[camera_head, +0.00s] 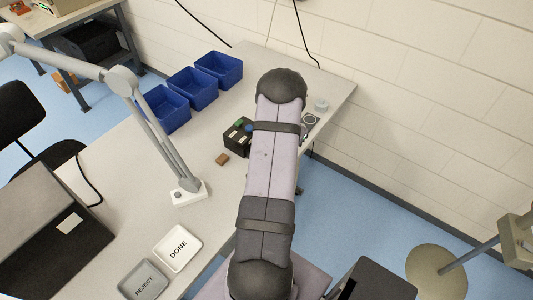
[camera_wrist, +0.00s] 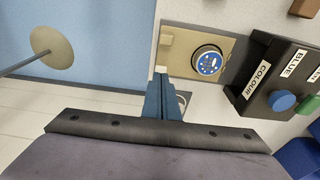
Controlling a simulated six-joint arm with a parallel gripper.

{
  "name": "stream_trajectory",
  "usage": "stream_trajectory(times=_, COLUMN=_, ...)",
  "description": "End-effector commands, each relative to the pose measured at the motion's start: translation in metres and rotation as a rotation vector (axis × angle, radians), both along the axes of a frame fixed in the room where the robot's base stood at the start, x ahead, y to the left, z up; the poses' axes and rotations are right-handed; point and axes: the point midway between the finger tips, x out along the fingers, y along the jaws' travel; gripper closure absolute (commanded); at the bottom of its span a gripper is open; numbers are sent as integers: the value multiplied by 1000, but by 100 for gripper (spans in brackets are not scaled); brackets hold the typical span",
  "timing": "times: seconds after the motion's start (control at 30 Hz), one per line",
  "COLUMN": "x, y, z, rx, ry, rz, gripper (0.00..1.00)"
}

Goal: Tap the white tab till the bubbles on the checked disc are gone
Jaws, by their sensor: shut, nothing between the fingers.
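My gripper (camera_wrist: 161,76) is shut and empty, its blue fingers pointing at the near edge of a tan plate (camera_wrist: 184,68) in the wrist view. On the plate sits a round blue disc (camera_wrist: 209,63) with white marks inside a dark and pale ring. Whether the marks are bubbles or a checked pattern is too small to tell. A pale rounded piece (camera_wrist: 183,99) is partly hidden beside the fingers; I cannot tell which is the white tab. In the head view my arm hides the gripper and part of the plate.
A black box (camera_wrist: 262,42) labelled COLOUR and BLUE has a blue button (camera_wrist: 282,100) and a green button (camera_wrist: 307,104). Blue bins (camera_head: 218,70) stand behind it. A brown block (camera_head: 222,159), lamp base (camera_head: 188,193), DONE tray (camera_head: 177,268) and REJECT tray (camera_head: 144,294) are on the table.

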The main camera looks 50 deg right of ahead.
Motion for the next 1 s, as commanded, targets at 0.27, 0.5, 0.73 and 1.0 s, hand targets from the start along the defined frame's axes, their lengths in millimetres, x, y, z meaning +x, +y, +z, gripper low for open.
stream_trajectory(times=0.27, x=0, y=0, z=-7, rx=0, ry=0, rz=0, gripper=100)
stream_trajectory(times=0.5, x=0, y=0, z=-11, rx=0, ry=0, rz=0, gripper=100)
stream_trajectory(times=0.73, x=0, y=0, z=-12, rx=0, ry=0, rz=0, gripper=100)
stream_trajectory(times=1.0, x=0, y=0, z=-14, rx=0, ry=0, rz=0, gripper=100)
